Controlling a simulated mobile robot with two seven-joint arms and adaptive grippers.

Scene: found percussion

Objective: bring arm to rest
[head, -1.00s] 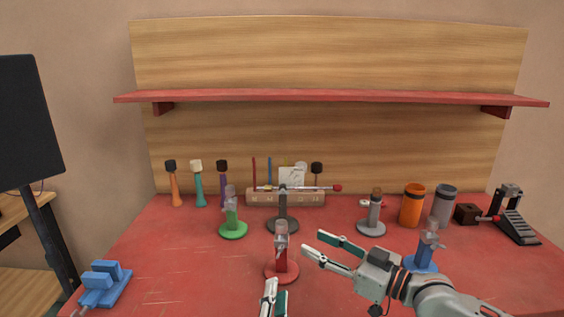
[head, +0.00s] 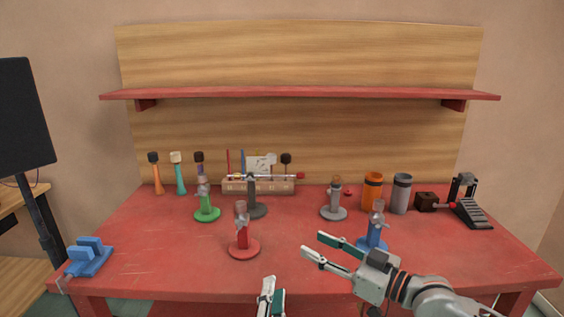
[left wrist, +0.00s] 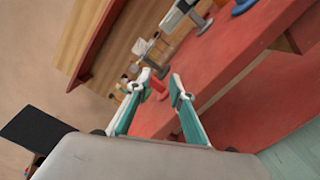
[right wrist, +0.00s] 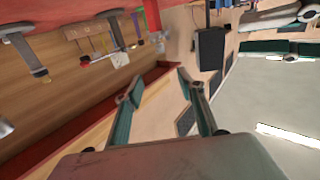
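My right gripper (head: 325,250) is open and empty in the head view, in front of the blue stand at the table's right front. Its two fingers also show spread apart in the right wrist view (right wrist: 155,85), with nothing between them. My left gripper (head: 271,285) is at the bottom middle of the head view, in front of the table's front edge. In the left wrist view its fingers (left wrist: 155,90) stand apart, with no object held; the red stand (left wrist: 157,86) shows beyond them.
The red table (head: 150,260) carries a red stand (head: 243,240), a blue stand (head: 375,235), a green stand (head: 207,212), a grey stand (head: 334,208), orange (head: 373,192) and grey cups (head: 401,195) and a pedal (head: 473,212). A red shelf (head: 300,94) spans the back.

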